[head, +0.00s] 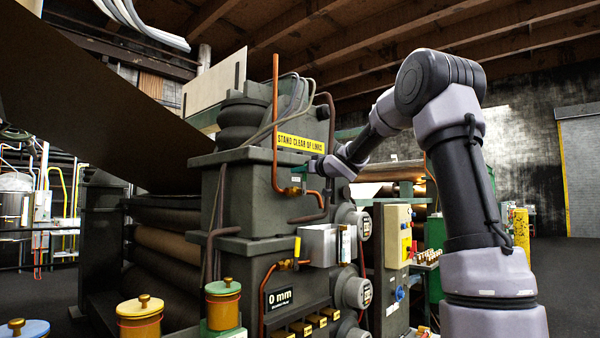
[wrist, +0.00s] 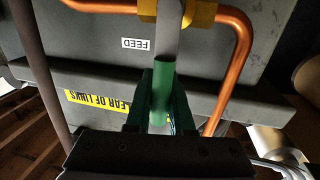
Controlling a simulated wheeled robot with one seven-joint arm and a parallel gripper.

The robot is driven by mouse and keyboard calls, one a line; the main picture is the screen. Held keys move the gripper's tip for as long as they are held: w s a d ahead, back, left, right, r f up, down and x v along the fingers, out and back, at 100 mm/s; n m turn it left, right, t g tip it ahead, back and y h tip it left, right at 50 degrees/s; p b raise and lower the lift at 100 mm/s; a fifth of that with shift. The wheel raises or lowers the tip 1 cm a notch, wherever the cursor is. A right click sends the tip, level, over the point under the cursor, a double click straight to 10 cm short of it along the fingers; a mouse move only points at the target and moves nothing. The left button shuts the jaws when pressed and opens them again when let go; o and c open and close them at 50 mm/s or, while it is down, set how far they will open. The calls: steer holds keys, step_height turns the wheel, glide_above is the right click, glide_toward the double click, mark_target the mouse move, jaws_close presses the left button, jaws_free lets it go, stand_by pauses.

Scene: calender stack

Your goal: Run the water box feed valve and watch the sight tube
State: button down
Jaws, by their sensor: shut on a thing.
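The feed valve shows in the wrist view as a brass body (wrist: 198,14) on a copper pipe (wrist: 240,45), beside a white FEED label (wrist: 138,44). Its flat grey lever (wrist: 168,40) ends in a green sleeve (wrist: 163,78). My gripper (wrist: 161,100) has its dark green fingers on both sides of this sleeve and is shut on it. In the head view my gripper (head: 300,172) is at the grey machine side, below the yellow sign; the valve is mostly hidden there. A pale upright piece (head: 345,243) beside a light grey box (head: 318,244) may be the sight tube; its level cannot be read.
The yellow warning sign (head: 300,142) is just above my gripper. Copper pipe (head: 276,110) runs up and down the machine face. Round dial housings (head: 352,290) stick out lower right. Yellow and green lidded pots (head: 140,318) stand at the front. Open floor (head: 565,270) is at right.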

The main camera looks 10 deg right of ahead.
steer(key=shift+s+a, duration=0.1)
stand_by(0.6)
steer(key=shift+s+a+f+n+t+y, duration=0.25)
steer(key=shift+s+a+n, duration=0.35)
steer(key=shift+n, duration=1.05)
steer(key=shift+s+a+f+n+t+y, duration=0.1)
steer(key=shift+s+a+f+n+y, duration=0.3)
steer(key=shift+a+n, duration=0.85)
steer(key=shift+s+a+f+n+t+y, duration=0.15)
steer(key=shift+s+a+f+n, duration=0.3)
steer(key=shift+n, duration=1.55)
steer(key=shift+s+d+r, duration=0.1)
steer(key=shift+s, duration=0.05)
steer(key=c, duration=0.8)
jaws_free()
steer(key=shift+d+r, duration=0.1)
